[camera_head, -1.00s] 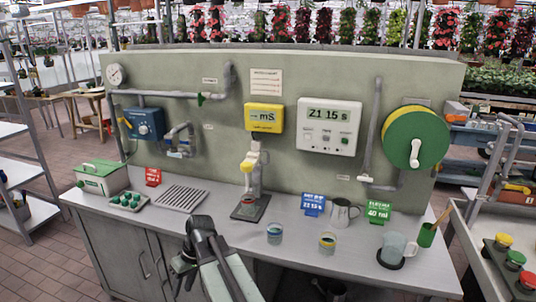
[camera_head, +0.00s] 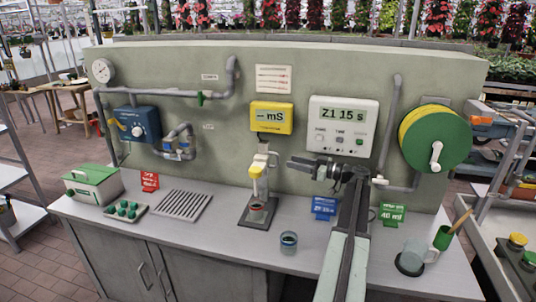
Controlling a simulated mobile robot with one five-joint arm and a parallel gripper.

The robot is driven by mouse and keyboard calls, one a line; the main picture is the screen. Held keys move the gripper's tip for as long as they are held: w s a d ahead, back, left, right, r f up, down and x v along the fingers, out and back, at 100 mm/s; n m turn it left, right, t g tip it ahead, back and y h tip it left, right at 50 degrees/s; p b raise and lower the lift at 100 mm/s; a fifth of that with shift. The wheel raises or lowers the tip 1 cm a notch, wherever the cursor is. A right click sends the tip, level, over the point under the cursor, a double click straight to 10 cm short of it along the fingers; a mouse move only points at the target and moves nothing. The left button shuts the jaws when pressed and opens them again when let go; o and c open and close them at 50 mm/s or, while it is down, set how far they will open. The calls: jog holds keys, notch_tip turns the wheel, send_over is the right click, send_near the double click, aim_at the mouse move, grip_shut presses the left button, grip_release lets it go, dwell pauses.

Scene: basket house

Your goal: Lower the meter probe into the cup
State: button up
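The meter probe hangs on a grey stand (camera_head: 262,190), with a yellow part (camera_head: 257,172) on its front. A small cup with a reddish rim (camera_head: 257,212) stands on the stand's dark base, below the probe. I cannot tell whether the probe tip is inside the cup. The yellow meter (camera_head: 271,117) above reads "-- mS". My gripper (camera_head: 302,168) is to the right of the stand, above the counter, its dark fingers pointing left. It appears apart from the stand, and its finger gap is unclear.
A glass cup (camera_head: 288,243) stands on the counter in front of the stand. A blue card (camera_head: 324,207) and a green card (camera_head: 391,214) are beside my arm. A slotted tray (camera_head: 182,205) lies left of the stand.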

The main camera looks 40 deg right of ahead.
aim_at(277, 156)
jog(key=x, duration=0.8)
grip_shut()
dwell(1.3)
